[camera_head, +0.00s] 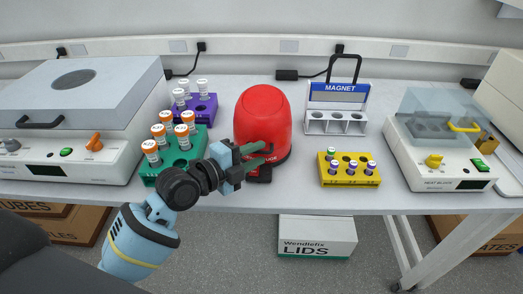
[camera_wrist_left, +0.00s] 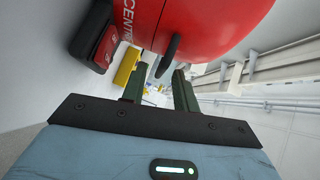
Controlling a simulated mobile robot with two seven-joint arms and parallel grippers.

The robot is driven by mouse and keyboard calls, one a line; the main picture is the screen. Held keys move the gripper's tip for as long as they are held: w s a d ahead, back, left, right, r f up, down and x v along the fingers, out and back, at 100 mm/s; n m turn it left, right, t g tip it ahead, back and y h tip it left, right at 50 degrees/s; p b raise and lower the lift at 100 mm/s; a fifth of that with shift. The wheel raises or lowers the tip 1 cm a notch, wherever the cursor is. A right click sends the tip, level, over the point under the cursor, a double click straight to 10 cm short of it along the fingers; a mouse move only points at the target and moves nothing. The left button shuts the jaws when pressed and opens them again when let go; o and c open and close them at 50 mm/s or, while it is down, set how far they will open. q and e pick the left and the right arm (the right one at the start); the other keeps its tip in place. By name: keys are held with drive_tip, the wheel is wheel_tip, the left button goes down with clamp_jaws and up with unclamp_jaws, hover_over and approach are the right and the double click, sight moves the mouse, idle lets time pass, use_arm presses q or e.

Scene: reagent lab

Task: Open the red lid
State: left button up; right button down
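The red lid (camera_head: 263,114) is the domed top of a small centrifuge on the bench and looks shut. In the left wrist view the lid (camera_wrist_left: 215,22) fills the top, with a dark handle tab (camera_wrist_left: 170,50) sticking out from it. Nothing is gripped; contact with the tab cannot be told. My right gripper is not in view.
A green rack (camera_head: 177,169) of orange-capped tubes stands left of the lid, near my left arm. A purple rack (camera_head: 205,106) is behind it. A yellow rack (camera_head: 349,180), a magnet stand (camera_head: 338,96) and a heat block (camera_head: 440,165) stand to the right.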

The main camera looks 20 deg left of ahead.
use_arm(q)
drive_tip(key=shift+x, duration=1.25)
drive_tip(key=shift+c, duration=0.3)
clamp_jaws()
drive_tip(key=shift+f, duration=0.1)
